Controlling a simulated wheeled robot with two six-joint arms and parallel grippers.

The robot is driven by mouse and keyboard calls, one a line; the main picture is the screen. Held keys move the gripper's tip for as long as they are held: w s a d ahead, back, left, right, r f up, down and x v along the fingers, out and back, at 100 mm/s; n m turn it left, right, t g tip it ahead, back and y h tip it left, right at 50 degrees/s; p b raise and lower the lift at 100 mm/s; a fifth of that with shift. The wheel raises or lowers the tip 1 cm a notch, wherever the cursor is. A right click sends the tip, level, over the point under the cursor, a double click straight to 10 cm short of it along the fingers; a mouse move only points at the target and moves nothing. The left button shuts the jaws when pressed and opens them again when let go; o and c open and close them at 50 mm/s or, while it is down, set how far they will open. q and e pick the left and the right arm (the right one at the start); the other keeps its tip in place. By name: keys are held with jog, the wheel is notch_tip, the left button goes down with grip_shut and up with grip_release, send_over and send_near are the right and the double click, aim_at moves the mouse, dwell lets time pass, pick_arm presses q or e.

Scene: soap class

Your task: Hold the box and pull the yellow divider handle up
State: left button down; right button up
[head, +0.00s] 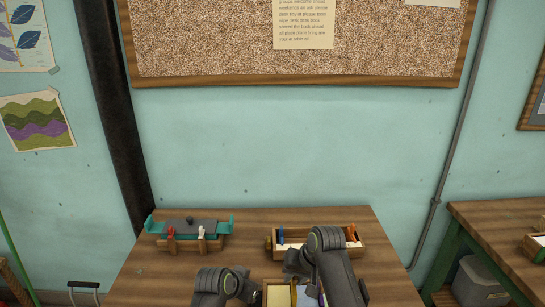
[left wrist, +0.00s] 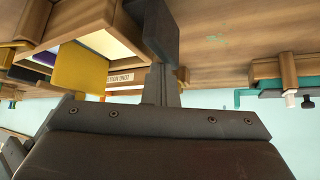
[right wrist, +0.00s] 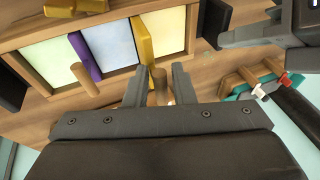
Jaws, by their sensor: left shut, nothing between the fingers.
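A wooden box (right wrist: 50,25) has three compartments with pale green, blue and yellow floors. A yellow divider handle (right wrist: 143,42) and a purple divider (right wrist: 84,56) stand in it; the yellow divider also shows in the left wrist view (left wrist: 80,68). Dark plates (right wrist: 213,20) stand at the box's ends. My right gripper (right wrist: 160,84) is open just beyond the yellow handle, with a wooden peg (right wrist: 160,78) visible between its fingers; contact is unclear. My left gripper (left wrist: 158,78) is shut and empty, beside the dark end plate. In the head view my arms hide much of the box.
A second wooden tray (head: 350,252) with blue and orange-red pieces stands behind my right arm. A teal and grey holder (head: 190,236) stands at the table's back left. The table (head: 150,280) is clear at the left. Another table (head: 490,225) stands at right.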

pick_arm(q)
jog(key=shift+f, duration=0.1)
pick_arm(e)
jog(key=o, duration=0.3)
jog(key=shift+f, duration=0.1)
jog(key=shift+s+d+r, duration=0.1)
jog(key=shift+r, duration=3.35)
pick_arm(q)
jog(key=shift+r, duration=3.6)
